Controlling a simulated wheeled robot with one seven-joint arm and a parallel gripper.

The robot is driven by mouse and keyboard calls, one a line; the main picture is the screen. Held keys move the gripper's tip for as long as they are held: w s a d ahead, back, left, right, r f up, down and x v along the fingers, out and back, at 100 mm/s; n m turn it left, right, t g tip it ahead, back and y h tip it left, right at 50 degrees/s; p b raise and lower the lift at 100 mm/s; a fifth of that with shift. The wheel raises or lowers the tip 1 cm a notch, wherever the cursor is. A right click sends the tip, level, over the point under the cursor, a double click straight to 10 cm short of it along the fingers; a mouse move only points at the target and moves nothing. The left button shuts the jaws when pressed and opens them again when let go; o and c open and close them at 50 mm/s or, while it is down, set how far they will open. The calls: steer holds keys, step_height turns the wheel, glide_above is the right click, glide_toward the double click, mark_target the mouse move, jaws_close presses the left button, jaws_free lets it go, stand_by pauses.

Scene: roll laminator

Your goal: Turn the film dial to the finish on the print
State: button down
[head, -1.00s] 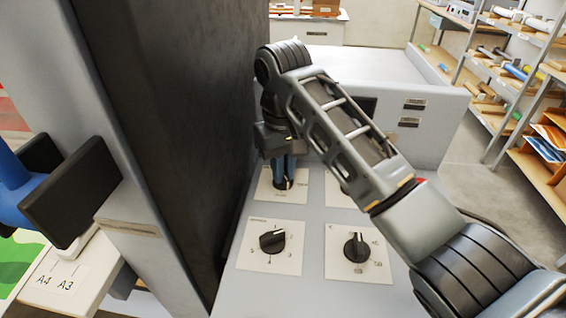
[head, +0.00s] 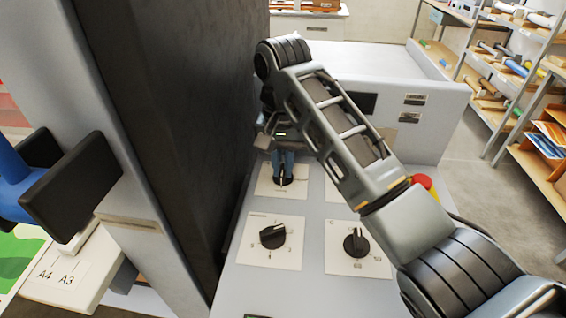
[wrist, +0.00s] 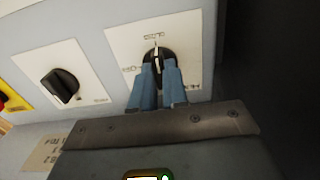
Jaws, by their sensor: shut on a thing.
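My gripper (head: 283,168) reaches down onto the upper-left black dial (head: 283,181) on the grey control panel. In the wrist view the two blue fingers (wrist: 158,76) are shut on the sides of this dial (wrist: 157,56). A pale pointer line on the dial points toward the top label on its white plate.
Two other black dials stand nearer on the panel, left (head: 272,236) and right (head: 354,242). A red button (head: 422,182) is partly behind my arm. A tall dark wall of the machine (head: 180,130) rises close left of my gripper. Shelves stand at right.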

mark_target(283, 169)
stand_by(0.4)
steer(key=c, duration=1.1)
jaws_free()
steer(key=shift+c, duration=0.2)
step_height(283, 169, up, 7)
steer(key=shift+w+f, duration=0.1)
steer(key=shift+r, duration=0.5)
